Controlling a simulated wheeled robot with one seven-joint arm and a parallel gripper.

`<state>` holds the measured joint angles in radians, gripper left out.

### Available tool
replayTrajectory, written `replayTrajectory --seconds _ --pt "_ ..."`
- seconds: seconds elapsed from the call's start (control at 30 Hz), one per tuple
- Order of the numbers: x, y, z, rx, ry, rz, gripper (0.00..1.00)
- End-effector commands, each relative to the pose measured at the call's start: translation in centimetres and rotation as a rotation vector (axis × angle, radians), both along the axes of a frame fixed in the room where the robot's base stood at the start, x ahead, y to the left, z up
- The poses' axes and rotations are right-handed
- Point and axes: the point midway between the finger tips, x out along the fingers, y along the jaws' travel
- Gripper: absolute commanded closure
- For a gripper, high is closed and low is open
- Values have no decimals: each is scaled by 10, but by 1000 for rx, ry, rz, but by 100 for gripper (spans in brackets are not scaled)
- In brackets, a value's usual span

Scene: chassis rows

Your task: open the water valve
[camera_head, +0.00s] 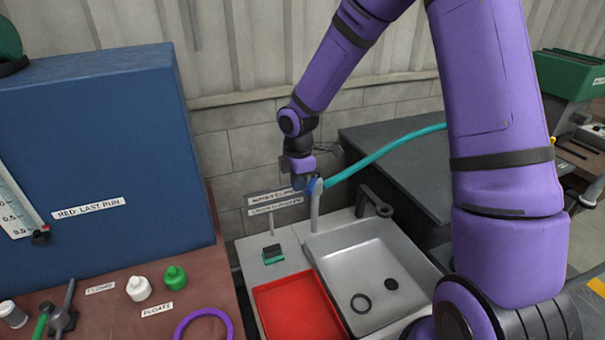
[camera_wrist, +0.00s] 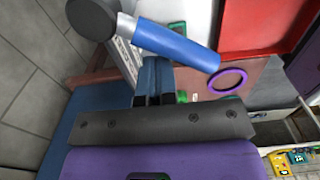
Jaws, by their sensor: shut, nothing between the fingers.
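The water valve shows as a grey post (camera_head: 316,208) at the back of the sink, with a teal hose (camera_head: 390,151) running right from its top. A blue handle (camera_wrist: 178,45) on a grey stem crosses the upper middle of the wrist view. In the head view my gripper (camera_head: 309,183) is at the top of the post, and the arm partly hides the handle. In the wrist view my gripper (camera_wrist: 154,82) has its fingers together and empty, just below the blue handle. I cannot tell whether they touch it.
The grey sink (camera_head: 345,248) lies beside a red tray (camera_head: 296,305). Two small labels, one of them (camera_head: 276,206) partly hidden, stand left of the post. A large blue box (camera_head: 110,150) is at left. A purple ring (camera_head: 180,328) lies on the brown table.

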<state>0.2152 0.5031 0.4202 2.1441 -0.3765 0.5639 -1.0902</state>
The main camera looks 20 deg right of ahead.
Motion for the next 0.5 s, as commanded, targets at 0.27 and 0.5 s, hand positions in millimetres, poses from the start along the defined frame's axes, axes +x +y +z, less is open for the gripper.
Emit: replayTrajectory --seconds 0.27,0.5 --pt "-4 -2 5 0 -1 -1 100" --pt "-3 -2 26 -1 -2 -1 100"
